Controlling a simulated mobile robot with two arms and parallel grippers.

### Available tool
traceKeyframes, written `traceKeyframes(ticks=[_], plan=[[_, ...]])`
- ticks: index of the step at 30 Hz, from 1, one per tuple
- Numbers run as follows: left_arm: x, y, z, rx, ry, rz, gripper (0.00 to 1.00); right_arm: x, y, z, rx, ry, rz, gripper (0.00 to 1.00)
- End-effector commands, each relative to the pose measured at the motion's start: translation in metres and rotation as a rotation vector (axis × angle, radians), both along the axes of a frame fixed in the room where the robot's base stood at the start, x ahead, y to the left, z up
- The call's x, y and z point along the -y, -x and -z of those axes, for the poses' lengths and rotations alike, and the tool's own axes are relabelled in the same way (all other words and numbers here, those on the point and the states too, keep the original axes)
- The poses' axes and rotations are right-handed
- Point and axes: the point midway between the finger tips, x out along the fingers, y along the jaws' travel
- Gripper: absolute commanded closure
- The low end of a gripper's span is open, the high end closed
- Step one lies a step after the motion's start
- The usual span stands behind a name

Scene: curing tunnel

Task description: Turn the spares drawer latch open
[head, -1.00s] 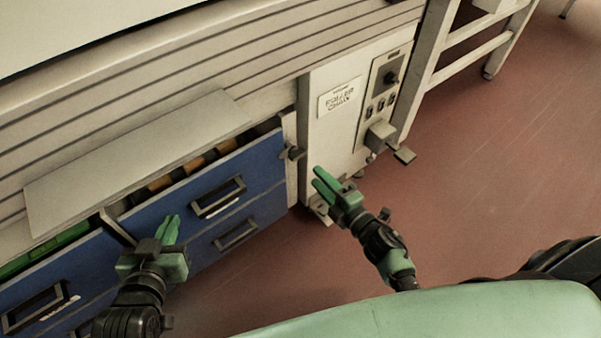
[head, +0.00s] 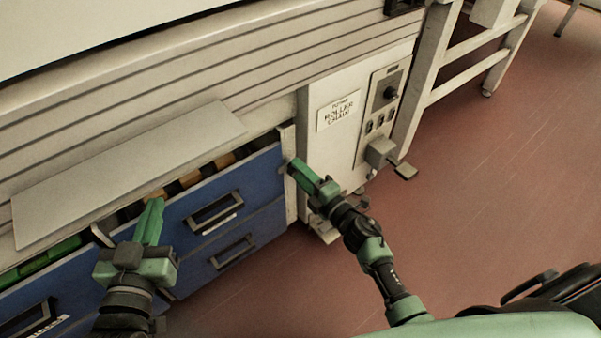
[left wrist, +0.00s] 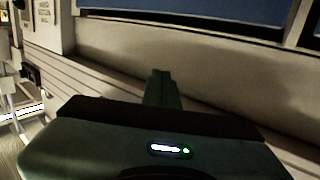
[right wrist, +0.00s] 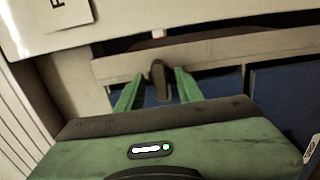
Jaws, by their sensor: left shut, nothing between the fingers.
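The dark latch (right wrist: 158,82) sits on the pale post beside the blue drawer (head: 258,172). In the right wrist view it stands upright between the two fingers of my right gripper (right wrist: 158,74), which is open with a gap on each side. In the head view my right gripper (head: 294,166) reaches the post and mostly hides the latch. My left gripper (head: 154,206) is shut and empty, in front of the drawer's left part. Its closed fingers show in the left wrist view (left wrist: 160,88).
The upper blue drawer stands partly open with orange-brown items (head: 190,180) inside, under a pale flap (head: 130,165). Another blue drawer (head: 35,300) with green contents is at the left. A control cabinet (head: 340,150) with a lever (head: 382,152) stands right of the post. The red floor (head: 470,200) is clear.

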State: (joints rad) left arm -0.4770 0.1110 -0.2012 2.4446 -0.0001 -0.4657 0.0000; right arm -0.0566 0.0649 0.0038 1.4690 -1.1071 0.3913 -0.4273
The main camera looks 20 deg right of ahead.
Motion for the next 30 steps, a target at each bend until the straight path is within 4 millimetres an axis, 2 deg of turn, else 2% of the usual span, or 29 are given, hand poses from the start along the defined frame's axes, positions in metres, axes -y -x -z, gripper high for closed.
traceKeyframes(ticks=[2,3,6,16,23,26,30], plan=[[0.000,0.000,0.000,0.000,0.000,0.000,1.00,0.000,0.000,0.000,0.000,-0.001,0.000,0.66],[0.000,0.000,0.000,-0.001,0.000,0.000,1.00,0.000,0.000,0.000,0.000,-0.001,0.000,0.78],[0.000,0.000,0.000,-0.001,0.000,0.000,1.00,0.000,0.000,0.000,0.000,-0.001,0.000,1.00],[-0.001,0.001,0.005,-0.031,-0.007,-0.002,1.00,0.000,0.001,0.000,-0.008,-0.020,0.001,1.00],[-0.010,0.014,0.042,-0.230,-0.057,-0.016,1.00,0.000,0.001,-0.001,-0.047,-0.119,0.001,1.00],[-0.017,0.027,0.064,-0.362,-0.088,-0.025,1.00,0.000,0.001,-0.002,-0.073,-0.189,0.001,1.00],[-0.030,0.057,0.098,-0.577,-0.138,-0.040,1.00,0.001,0.001,-0.002,-0.116,-0.307,0.001,1.00]])
